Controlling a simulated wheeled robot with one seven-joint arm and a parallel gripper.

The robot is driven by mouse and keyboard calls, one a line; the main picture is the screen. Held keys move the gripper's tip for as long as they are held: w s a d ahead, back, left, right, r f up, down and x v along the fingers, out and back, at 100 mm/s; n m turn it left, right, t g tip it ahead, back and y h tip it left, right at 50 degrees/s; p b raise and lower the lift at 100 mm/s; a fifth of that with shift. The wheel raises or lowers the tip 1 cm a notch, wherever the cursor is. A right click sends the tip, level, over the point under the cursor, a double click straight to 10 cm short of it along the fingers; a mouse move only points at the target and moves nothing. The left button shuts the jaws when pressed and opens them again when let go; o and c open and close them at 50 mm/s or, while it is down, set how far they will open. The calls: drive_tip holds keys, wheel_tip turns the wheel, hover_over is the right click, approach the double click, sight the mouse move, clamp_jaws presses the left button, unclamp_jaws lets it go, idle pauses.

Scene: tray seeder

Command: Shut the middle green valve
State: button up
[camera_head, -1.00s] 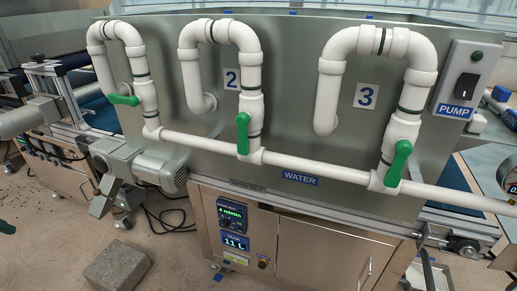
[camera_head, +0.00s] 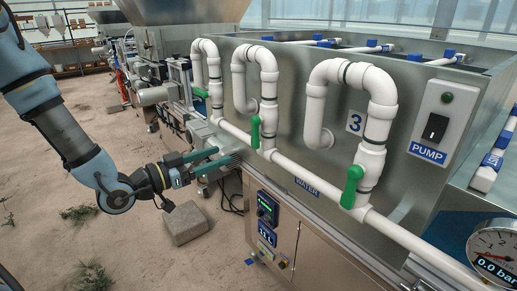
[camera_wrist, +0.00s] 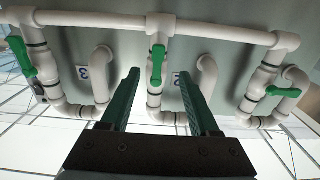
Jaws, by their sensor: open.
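The middle green valve (camera_head: 255,132) has its handle upright, in line with its white pipe. The right green valve (camera_head: 352,187) also has its handle in line with the pipe. The left green valve (camera_head: 201,93) has its handle lying across its pipe. My gripper (camera_head: 225,155) is open and empty, its green fingers pointing towards the middle valve from the left and a little below. In the wrist view, which is upside down, the middle handle (camera_wrist: 157,66) shows between the two fingertips, apart from both.
A white water pipe (camera_head: 316,179) runs along the tank below the valves. A pump switch box (camera_head: 432,123) is at the right, with a gauge (camera_head: 494,252) reading 0.0 bar at lower right. A grey block (camera_head: 185,222) lies on the floor under my gripper.

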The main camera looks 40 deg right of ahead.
sight(253, 143)
drive_tip(key=d+p, duration=0.1)
drive_tip(key=d, duration=0.2)
drive_tip(key=d+p, duration=0.1)
drive_tip(key=d, duration=0.2)
drive_tip(key=d+p, duration=0.1)
drive_tip(key=d, duration=0.2)
drive_tip(key=shift+s+d+r, duration=0.15)
drive_tip(key=shift+s+d, duration=0.1)
drive_tip(key=shift+s, duration=0.15)
drive_tip(key=shift+d+p, duration=0.35)
drive_tip(key=shift+d, duration=0.35)
drive_tip(key=shift+c, duration=0.3)
clamp_jaws()
